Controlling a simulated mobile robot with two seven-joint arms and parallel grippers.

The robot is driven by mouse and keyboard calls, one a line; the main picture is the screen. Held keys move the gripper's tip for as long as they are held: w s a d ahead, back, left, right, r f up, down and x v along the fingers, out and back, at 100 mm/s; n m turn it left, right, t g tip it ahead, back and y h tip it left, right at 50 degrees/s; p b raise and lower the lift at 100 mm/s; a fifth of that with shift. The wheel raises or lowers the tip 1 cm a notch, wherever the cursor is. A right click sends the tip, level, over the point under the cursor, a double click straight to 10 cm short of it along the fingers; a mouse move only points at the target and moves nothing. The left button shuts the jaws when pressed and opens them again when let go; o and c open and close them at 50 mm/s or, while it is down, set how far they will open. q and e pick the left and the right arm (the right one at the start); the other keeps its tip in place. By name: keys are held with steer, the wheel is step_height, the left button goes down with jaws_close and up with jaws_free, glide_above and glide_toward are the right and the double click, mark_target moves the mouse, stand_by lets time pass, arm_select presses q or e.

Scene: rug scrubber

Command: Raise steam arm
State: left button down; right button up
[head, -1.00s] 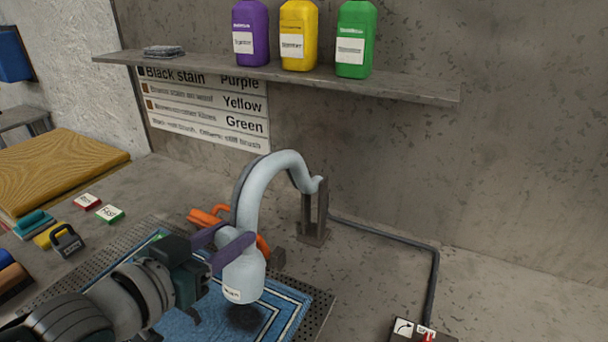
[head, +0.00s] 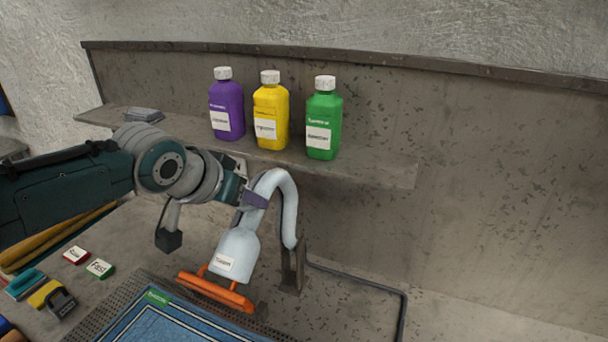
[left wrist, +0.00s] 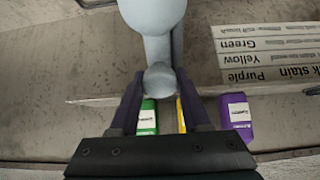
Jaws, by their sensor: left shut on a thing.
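The steam arm (head: 289,205) is a pale blue-grey curved tube with a bell-shaped head (head: 238,252) that bears a white label. It curves up from a dark bracket (head: 292,268) on the bench. My left gripper (head: 256,199) is shut on the tube above the head. In the left wrist view, the purple fingers (left wrist: 160,92) sit on both sides of the steam arm (left wrist: 155,40). The head hangs tilted above the bench, beyond the edge of the blue rug (head: 165,325). My right gripper is not in view.
Purple (head: 227,105), yellow (head: 270,110) and green (head: 323,118) bottles stand on the shelf (head: 370,172) just above my left arm. Brushes and two small labelled blocks lie at left. The bench at right is mostly clear.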

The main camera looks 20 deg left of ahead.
arm_select(q)
steer(key=shift+w+r, duration=0.45)
steer(key=shift+w, duration=0.3)
steer(key=shift+w+r, duration=0.1)
steer(key=shift+w, duration=0.1)
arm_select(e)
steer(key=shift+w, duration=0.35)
arm_select(q)
steer(key=shift+w, duration=0.1)
steer(key=c, duration=0.8)
jaws_free()
steer(key=shift+r, duration=0.1)
steer(key=shift+o, duration=0.8)
steer(key=shift+w+r, duration=0.1)
steer(key=shift+w, duration=0.05)
steer(key=shift+o, duration=1.2)
steer(key=shift+d, duration=0.1)
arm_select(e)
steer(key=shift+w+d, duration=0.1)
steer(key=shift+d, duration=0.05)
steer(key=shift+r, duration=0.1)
